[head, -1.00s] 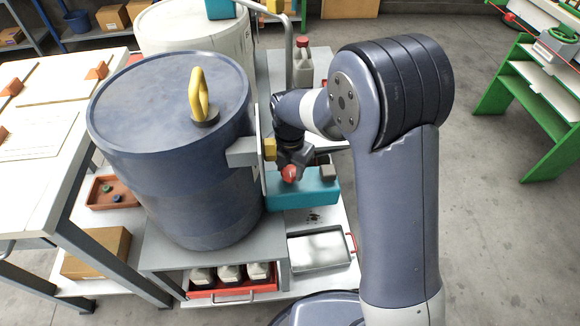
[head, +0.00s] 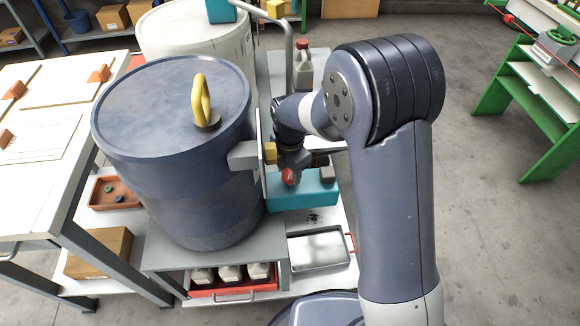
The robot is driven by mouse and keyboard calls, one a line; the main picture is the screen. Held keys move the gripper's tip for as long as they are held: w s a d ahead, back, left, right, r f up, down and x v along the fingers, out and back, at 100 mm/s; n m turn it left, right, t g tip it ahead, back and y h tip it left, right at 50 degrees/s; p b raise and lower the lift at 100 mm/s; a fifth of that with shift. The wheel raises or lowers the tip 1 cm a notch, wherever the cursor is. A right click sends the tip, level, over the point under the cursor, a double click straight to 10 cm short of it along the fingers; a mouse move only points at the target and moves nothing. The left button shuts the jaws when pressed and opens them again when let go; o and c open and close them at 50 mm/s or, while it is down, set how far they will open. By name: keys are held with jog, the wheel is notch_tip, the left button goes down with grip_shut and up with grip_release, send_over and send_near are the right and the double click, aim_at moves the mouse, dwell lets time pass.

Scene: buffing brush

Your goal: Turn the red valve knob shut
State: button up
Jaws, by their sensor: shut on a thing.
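The red valve knob (head: 289,176) shows just right of the upright plate (head: 262,165) on the side of the blue drum (head: 168,140). My gripper (head: 288,160) reaches in from the right and is at the knob, shut on it. The fingertips are small, dark and partly hidden, so their exact grip on the knob is hard to see. A yellow block (head: 270,153) sits on the plate beside the gripper.
A teal box (head: 310,192) lies just below and right of the knob. A grey tray (head: 318,251) sits lower. A yellow handle (head: 200,98) stands on the drum lid. A grey jug (head: 303,70) and a curved pipe (head: 289,45) stand behind my arm.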

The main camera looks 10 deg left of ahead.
aim_at(290, 173)
jog(key=m+p, duration=0.1)
jog(key=m, duration=0.6)
jog(key=shift+p, duration=0.3)
jog(key=m, duration=0.6)
jog(key=shift+p, duration=0.4)
jog(key=shift+m, duration=0.4)
jog(key=o, duration=1)
jog(key=shift+c, duration=0.2)
jog(key=shift+r, duration=0.1)
notch_tip(290, 173, up, 11)
jog(key=p, duration=0.1)
jog(key=shift+f+p, duration=0.2)
jog(key=shift+p, duration=0.15)
